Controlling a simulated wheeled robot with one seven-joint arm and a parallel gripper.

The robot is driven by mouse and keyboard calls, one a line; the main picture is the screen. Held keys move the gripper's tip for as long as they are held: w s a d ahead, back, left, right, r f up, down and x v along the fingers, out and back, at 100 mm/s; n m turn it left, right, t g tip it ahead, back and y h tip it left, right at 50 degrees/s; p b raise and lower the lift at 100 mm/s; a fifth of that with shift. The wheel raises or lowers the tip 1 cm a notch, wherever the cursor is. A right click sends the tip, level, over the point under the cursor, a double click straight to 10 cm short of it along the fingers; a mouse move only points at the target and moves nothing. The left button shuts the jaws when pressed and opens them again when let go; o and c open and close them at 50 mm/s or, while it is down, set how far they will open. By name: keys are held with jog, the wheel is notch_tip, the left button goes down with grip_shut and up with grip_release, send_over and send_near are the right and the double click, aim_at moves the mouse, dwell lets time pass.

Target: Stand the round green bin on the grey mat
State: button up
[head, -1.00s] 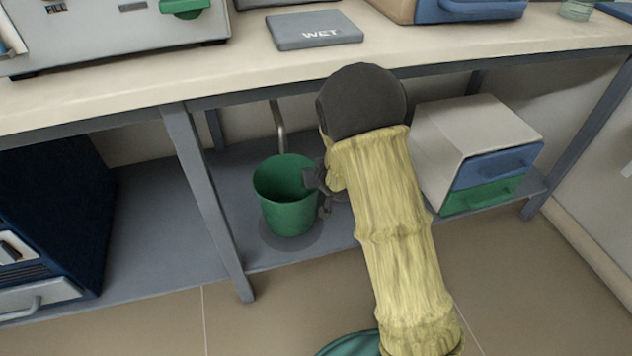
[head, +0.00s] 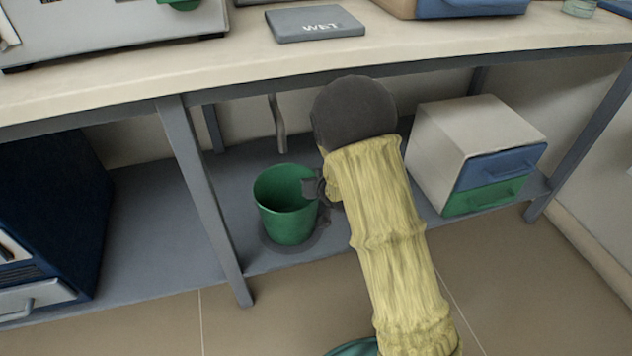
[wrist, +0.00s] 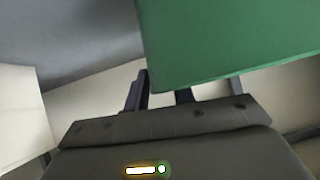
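The round green bin (head: 287,217) is upright and empty at the lower shelf under the bench, left of my arm. A dark round patch shows around its base; I cannot tell whether the base touches the shelf. In the wrist view the bin's green wall (wrist: 230,40) fills the upper right, hiding part of the dark fingers (wrist: 160,94). A flat grey mat (head: 290,27) marked WET lies on the bench top, behind and above the bin.
A bench leg (head: 203,200) stands just left of the bin. A white box with blue and green drawers (head: 435,150) is on the shelf to the right. The bench's front edge (head: 240,92) overhangs the shelf. A dark blue unit (head: 60,210) stands at left.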

jog(key=shift+r, duration=0.1)
jog(key=shift+s+r, duration=0.15)
jog(key=shift+r, duration=0.05)
jog(key=p+v, duration=0.5)
jog(key=v, duration=0.6)
jog(key=shift+s+d+r+p, duration=0.15)
jog(key=shift+s+p, duration=0.1)
jog(key=shift+p, duration=0.1)
jog(key=s+d+r+m+g+h, duration=0.1)
jog(key=s+d+r+g, duration=0.2)
jog(key=s, duration=0.6)
jog(key=s+d+r+m+g+h, duration=0.1)
jog(key=s+d+r+g, duration=0.3)
jog(key=s+d, duration=0.4)
jog(key=shift+s+d+m+h, duration=0.3)
jog(key=shift+s+h, duration=0.15)
jog(key=shift+h, duration=0.35)
